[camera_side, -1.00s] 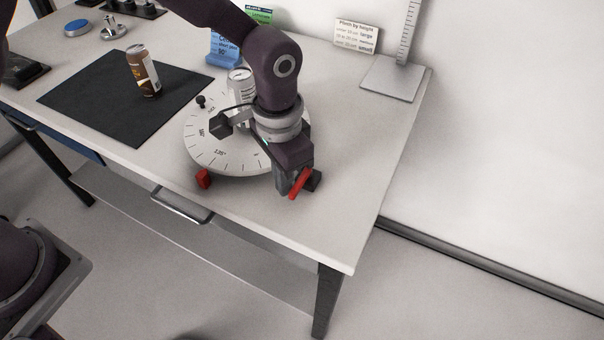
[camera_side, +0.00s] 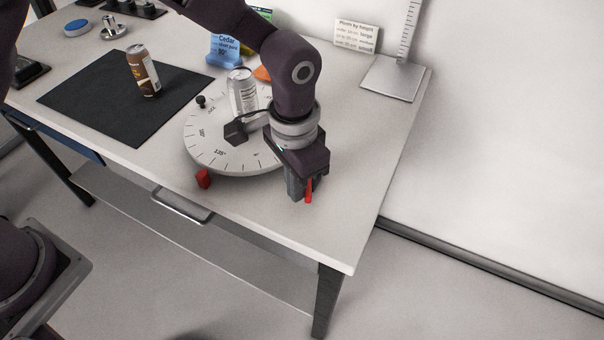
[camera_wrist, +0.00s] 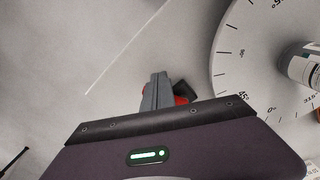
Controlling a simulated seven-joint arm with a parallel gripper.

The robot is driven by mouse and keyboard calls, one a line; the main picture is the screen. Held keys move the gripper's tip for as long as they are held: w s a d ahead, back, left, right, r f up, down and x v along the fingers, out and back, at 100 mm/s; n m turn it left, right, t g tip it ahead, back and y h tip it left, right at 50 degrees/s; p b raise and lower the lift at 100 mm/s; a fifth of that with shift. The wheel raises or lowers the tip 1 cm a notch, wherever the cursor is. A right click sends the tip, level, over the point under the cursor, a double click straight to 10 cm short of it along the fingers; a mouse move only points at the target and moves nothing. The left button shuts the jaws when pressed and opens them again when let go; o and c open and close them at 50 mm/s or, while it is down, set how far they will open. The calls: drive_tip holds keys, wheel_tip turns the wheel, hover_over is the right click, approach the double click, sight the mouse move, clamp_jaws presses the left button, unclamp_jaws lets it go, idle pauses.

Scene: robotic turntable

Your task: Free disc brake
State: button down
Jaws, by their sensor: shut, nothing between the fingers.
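The turntable disc (camera_side: 215,150) is a white round plate with angle marks on its rim, and it also shows in the wrist view (camera_wrist: 240,75). A red lever (camera_side: 309,191), which looks like the brake handle, is just right of the disc. In the wrist view, red parts (camera_wrist: 181,100) and a black block (camera_wrist: 186,90) show beside and partly behind my fingers. My gripper (camera_side: 296,197) is shut and empty, pointing down close beside the lever. I cannot tell whether it touches the lever. The lever's base is mostly hidden by my gripper.
A silver can (camera_side: 242,97) stands on the disc, near a black knob (camera_side: 201,101). A red pointer (camera_side: 203,178) sits at the disc's front edge. A brown can (camera_side: 143,74) stands on the black mat (camera_side: 100,100).

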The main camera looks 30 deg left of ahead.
drive_tip(key=shift+d, duration=0.2)
drive_tip(key=shift+w+d, duration=0.3)
drive_tip(key=shift+d, duration=0.55)
drive_tip(key=shift+w+d, duration=0.35)
wheel_tip(320, 180, up, 7)
idle(0.8)
